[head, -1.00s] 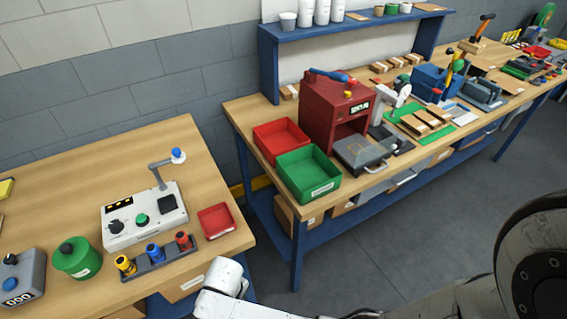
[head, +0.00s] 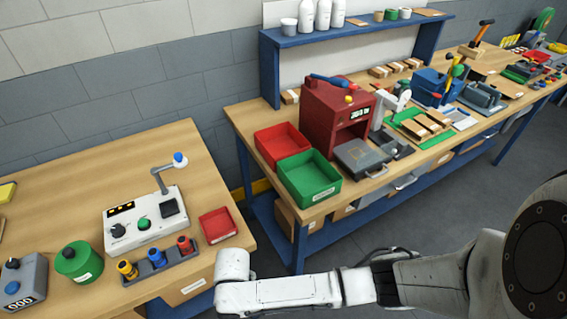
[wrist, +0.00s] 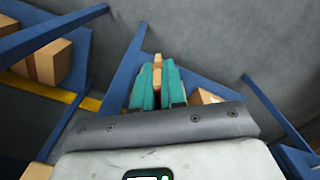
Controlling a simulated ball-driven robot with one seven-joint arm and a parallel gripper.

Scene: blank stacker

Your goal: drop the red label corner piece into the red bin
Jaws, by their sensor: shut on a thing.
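My gripper (wrist: 157,88) has teal fingers in the wrist view. They are shut on a narrow light-wood piece (wrist: 158,62) that sticks out past their tips. No red label shows on this piece, so I cannot tell from its look that it is the red label corner piece. In the head view my white arm reaches left along the lower edge, and the fingers are hidden there. The red bin (head: 262,143) stands open on the right bench, behind the green bin (head: 308,178) and left of a red machine. The gripper is apart from it.
A small red tray (head: 217,225) lies on the left bench, beside a white control box (head: 125,228). The red machine (head: 326,122) and a grey plate device (head: 361,158) crowd the right bench's front. Blue bench legs and cartons (wrist: 47,62) surround the gripper in the wrist view. Grey floor is open between.

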